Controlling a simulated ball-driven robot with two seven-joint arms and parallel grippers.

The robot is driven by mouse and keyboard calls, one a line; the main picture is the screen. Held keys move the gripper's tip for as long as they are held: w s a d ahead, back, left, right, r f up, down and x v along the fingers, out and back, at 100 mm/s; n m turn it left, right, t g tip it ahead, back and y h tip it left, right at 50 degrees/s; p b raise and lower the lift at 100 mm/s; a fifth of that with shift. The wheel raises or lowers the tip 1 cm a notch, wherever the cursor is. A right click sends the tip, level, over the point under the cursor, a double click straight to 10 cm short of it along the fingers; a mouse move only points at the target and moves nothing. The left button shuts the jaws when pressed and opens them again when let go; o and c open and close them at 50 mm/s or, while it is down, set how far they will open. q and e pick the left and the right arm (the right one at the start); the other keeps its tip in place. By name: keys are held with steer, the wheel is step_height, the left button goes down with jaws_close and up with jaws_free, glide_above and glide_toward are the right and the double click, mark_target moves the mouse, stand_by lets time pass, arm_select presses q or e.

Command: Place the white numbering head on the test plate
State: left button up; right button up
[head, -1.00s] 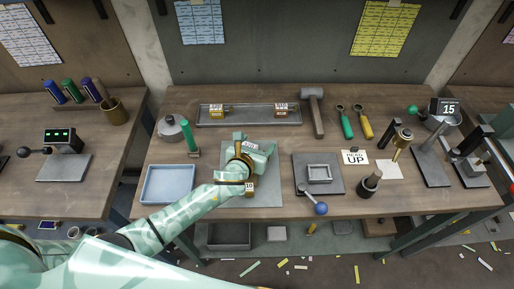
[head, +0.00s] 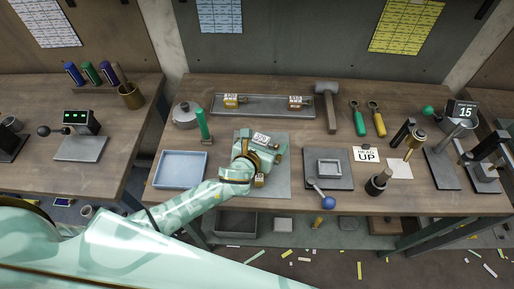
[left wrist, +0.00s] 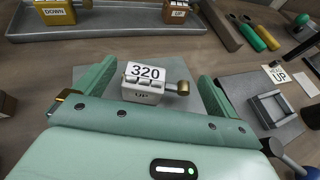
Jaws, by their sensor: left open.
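The white numbering head (head: 262,137), marked 320 and UP, sits over the grey mat at the middle of the bench. In the left wrist view the white head (left wrist: 143,84) lies between the two green fingers, its brass knob to the right. My left gripper (left wrist: 155,70) is open around it, with gaps on both sides. In the head view my left gripper (head: 262,150) hides part of the head and mat. A dark grey plate (head: 312,180) with a raised square frame lies to the right; I cannot tell whether this or the grey mat (head: 281,184) is the test plate.
A long tray (head: 263,106) behind holds two other heads, one yellow (left wrist: 55,12) and one brown. A small brass-coloured block (head: 259,180) is at the gripper's near side. A blue tray (head: 181,169) stands left. A blue-knobbed lever (head: 328,202) fronts the dark plate.

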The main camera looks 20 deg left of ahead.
arm_select(q)
steer(key=p+v, duration=0.1)
steer(key=v, duration=0.7)
steer(key=shift+s+r+p, duration=0.15)
steer(key=shift+s+p, duration=0.2)
steer(key=shift+p, duration=0.05)
